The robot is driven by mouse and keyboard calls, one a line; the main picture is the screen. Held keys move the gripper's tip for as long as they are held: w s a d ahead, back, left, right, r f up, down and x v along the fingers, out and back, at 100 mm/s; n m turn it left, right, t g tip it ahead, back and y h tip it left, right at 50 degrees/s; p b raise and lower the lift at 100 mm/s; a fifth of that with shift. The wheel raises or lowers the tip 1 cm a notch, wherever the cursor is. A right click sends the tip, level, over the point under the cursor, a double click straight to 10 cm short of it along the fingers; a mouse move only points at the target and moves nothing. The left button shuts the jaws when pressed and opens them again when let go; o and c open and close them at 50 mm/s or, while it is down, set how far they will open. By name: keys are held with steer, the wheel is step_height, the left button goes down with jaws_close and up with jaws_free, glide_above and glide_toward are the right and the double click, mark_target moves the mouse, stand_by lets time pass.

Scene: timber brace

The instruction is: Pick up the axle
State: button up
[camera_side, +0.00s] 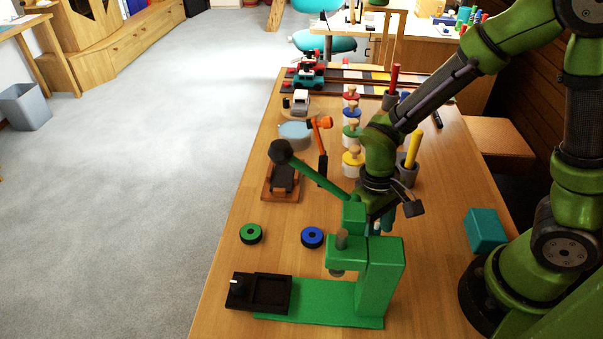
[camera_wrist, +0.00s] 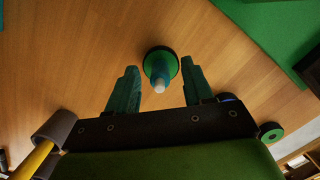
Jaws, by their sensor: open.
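The axle (camera_wrist: 160,72) appears in the wrist view as a teal-blue peg with a pale tip, standing out of a green and black wheel on the wooden table. My gripper (camera_wrist: 159,66) is open, its two teal fingers to either side of the axle with a gap on each side. Nothing is held, and I cannot tell how far the fingertips are above the axle. In the side view my gripper (camera_side: 381,222) is low behind the green press, which hides most of the fingers and the axle.
The green press (camera_side: 381,278) with a black tray (camera_side: 259,293) stands in front. A green wheel (camera_side: 251,234) and a blue wheel (camera_side: 312,237) lie to the left. A teal block (camera_side: 485,231) is at right. Behind stand a grey cup (camera_side: 407,174) with a yellow rod and several coloured pots.

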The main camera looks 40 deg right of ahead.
steer(key=shift+f, duration=0.35)
jaws_close()
steer(key=shift+r, duration=0.1)
